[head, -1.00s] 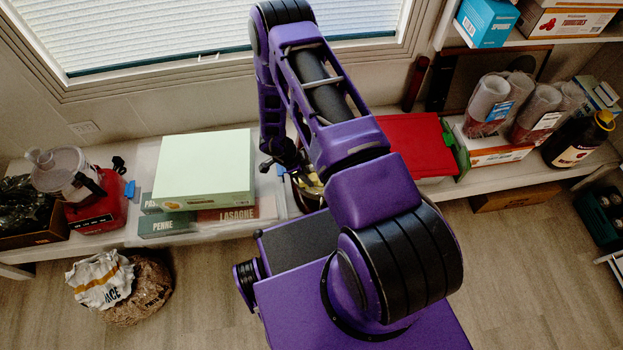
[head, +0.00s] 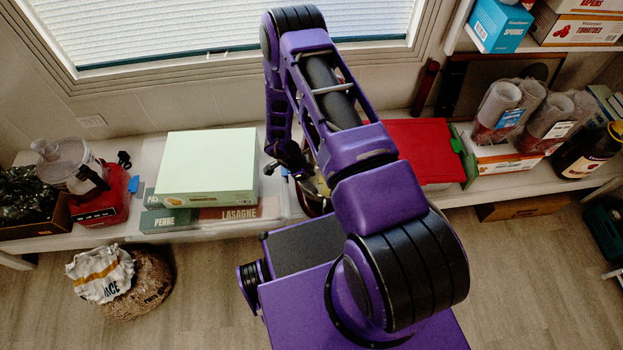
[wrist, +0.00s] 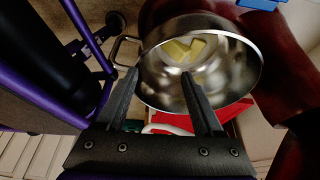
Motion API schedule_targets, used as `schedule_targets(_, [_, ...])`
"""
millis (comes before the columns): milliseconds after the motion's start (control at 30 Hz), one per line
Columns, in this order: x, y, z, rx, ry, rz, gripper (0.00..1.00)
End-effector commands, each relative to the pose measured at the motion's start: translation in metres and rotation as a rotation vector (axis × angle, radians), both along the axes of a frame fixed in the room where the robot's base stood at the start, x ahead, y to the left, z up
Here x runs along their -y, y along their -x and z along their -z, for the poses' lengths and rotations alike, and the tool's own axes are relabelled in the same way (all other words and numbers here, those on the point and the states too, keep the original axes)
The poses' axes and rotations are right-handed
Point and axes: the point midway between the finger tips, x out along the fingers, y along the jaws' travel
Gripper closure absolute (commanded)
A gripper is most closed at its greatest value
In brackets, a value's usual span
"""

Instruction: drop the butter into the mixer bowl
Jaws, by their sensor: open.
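The mixer bowl (wrist: 240,65) is a shiny metal bowl with a loop handle, filling the middle of the wrist view. Yellow butter (wrist: 185,48) lies inside it, seen as a few pale blocks; some may be reflections. My gripper (wrist: 158,76) is open, its two fingers apart over the near side of the bowl with nothing between them. The butter is beyond the fingertips, apart from them. In the head view the bowl (head: 311,190) shows only in part beside my arm, and my fingers cannot be made out.
A dark red body (wrist: 285,95) surrounds the bowl's right side. On the bench, a pale green box (head: 207,165) rests on pasta boxes to the left, and a red box (head: 420,150) stands right. A food processor (head: 80,175) is far left. A sack (head: 135,285) is on the floor.

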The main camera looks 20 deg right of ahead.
Motion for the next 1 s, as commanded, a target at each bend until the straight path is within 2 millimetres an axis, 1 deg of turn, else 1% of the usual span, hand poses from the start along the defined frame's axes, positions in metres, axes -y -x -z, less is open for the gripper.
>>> schedule_targets(133, [0.0,0.0,-0.003,0.0,0.0,0.0,0.31])
schedule_targets(267, [-0.003,-0.001,-0.015,0.001,-0.001,0.0,0.31])
schedule_targets(367, [-0.011,-0.003,-0.034,0.002,-0.002,-0.001,0.31])
schedule_targets(500, [-0.023,-0.006,-0.064,0.003,-0.001,0.0,0.31])
schedule_targets(700, [-0.037,-0.008,-0.098,0.001,-0.001,0.001,0.31])
schedule_targets(833, [-0.043,-0.009,-0.111,0.001,-0.001,0.0,0.31])
schedule_targets(1000, [-0.045,-0.009,-0.116,-0.001,0.001,-0.001,0.31])
